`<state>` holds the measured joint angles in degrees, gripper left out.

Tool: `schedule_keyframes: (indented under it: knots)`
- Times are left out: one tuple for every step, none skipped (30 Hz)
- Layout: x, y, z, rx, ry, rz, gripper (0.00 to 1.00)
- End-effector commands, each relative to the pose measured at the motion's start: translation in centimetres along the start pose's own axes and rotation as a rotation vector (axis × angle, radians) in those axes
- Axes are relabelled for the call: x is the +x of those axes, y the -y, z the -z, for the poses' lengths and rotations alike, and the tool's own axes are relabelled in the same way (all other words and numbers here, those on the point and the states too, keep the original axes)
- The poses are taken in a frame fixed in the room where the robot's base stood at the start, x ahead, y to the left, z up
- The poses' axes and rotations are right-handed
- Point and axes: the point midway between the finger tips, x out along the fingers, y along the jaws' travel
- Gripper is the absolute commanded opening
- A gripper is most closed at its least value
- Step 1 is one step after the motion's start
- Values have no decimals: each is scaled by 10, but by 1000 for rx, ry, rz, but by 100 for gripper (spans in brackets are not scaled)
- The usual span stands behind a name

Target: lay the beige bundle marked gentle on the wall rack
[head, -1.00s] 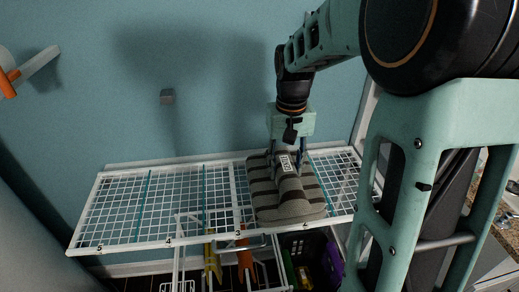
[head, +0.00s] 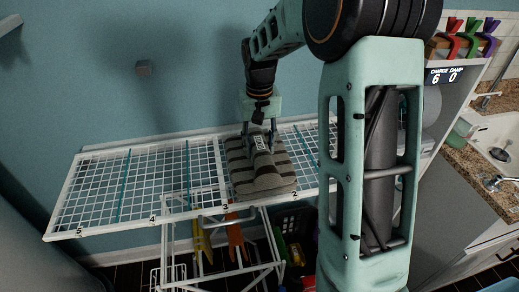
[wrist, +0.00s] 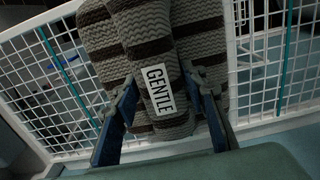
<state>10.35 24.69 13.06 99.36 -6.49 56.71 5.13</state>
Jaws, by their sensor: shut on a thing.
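The beige bundle with dark brown stripes (head: 258,178) is over the white wire wall rack (head: 120,225), in the section left of the number 2. I cannot tell whether its underside touches the wires. My gripper (head: 259,134) comes down from above and is shut on the bundle. In the wrist view its two blue-and-dark fingers (wrist: 158,98) stand on either side of a rolled fold and the label. The bundle hides part of the rack.
The rack sections to the left are empty. Below are a white wire frame (head: 265,268), yellow and orange items (head: 236,238) and a dark crate (head: 292,222).

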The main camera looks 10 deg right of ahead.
Motion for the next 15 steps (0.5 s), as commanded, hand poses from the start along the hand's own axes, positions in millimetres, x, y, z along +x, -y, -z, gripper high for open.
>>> schedule_keyframes:
  knots:
    - [-2,0,1,0,-2,0,0]
    - [-2,0,1,0,-2,0,0]
    - [-2,0,1,0,-2,0,0]
    - [-2,0,1,0,-2,0,0]
    - [-2,0,0,0,-2,0,0]
    - [-1,0,0,0,-2,0,0]
    - [0,0,0,0,-2,0,0]
    - [1,0,0,0,-2,0,0]
    - [3,0,0,0,-2,0,0]
    - [2,0,0,0,0,0,42]
    - [2,0,0,0,0,0,46]
    - [2,0,0,0,0,0,50]
    - [2,0,0,0,0,0,53]
    - [2,0,0,0,0,0,57]
    - [2,0,0,0,0,0,57]
